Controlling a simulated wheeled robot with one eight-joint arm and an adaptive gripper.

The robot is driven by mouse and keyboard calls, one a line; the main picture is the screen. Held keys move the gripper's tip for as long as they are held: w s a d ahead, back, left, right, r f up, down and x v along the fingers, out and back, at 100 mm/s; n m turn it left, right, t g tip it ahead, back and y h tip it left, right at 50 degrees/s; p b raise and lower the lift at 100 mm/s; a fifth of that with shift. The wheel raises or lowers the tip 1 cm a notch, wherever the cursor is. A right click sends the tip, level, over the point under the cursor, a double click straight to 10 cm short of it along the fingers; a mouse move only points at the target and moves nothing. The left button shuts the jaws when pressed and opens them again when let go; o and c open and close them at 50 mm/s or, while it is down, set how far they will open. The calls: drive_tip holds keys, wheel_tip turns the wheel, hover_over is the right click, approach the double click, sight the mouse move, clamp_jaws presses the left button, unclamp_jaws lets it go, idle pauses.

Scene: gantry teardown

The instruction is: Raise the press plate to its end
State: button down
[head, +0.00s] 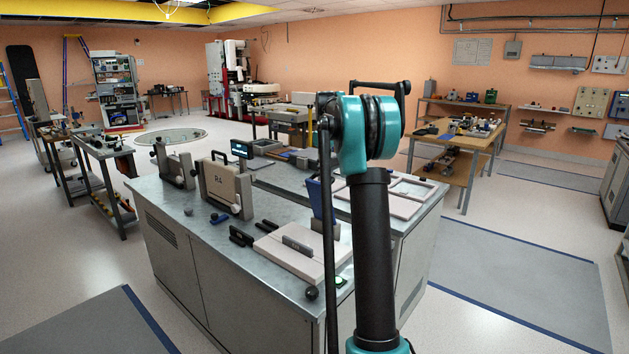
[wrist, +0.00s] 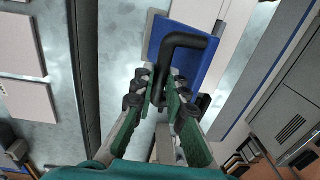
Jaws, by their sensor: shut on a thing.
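In the wrist view, a blue plate (wrist: 212,68) carries a bent black handle (wrist: 190,40). I take this to be the press plate. In the head view, a blue upright part (head: 315,198), seemingly the same plate, stands on the bench behind my arm. My arm hides much of it there, and the gripper cannot be made out in that view. How high the plate stands on its guide cannot be told.
The metal bench (head: 195,245) holds a pale board (head: 290,262) with a grey grip, a beige unit marked R4 (head: 226,186), and a small screen unit (head: 242,150). A wooden table (head: 462,142) stands behind to the right. The floor right of the bench is clear.

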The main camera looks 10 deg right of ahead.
drive_tip(key=shift+w+d+f+g+y, duration=0.1)
drive_tip(key=shift+w+d+g+y, duration=0.15)
drive_tip(key=shift+w+d+y, duration=0.35)
drive_tip(key=shift+w+d+f+g+y, duration=0.1)
drive_tip(key=shift+w+d+g+y, duration=0.2)
drive_tip(key=shift+d, duration=0.55)
drive_tip(key=shift+w+d+f+g+y, duration=0.1)
drive_tip(key=shift+w+d+g+y, duration=0.2)
drive_tip(key=shift+w+d, duration=0.35)
drive_tip(key=shift+d, duration=0.1)
drive_tip(key=c, duration=1.5)
unclamp_jaws()
drive_tip(key=shift+d, duration=0.15)
drive_tip(key=shift+c, duration=0.2)
drive_tip(key=shift+r, duration=0.15)
drive_tip(key=v, duration=0.7)
drive_tip(key=shift+a, duration=0.25)
drive_tip(key=shift+r, duration=0.1)
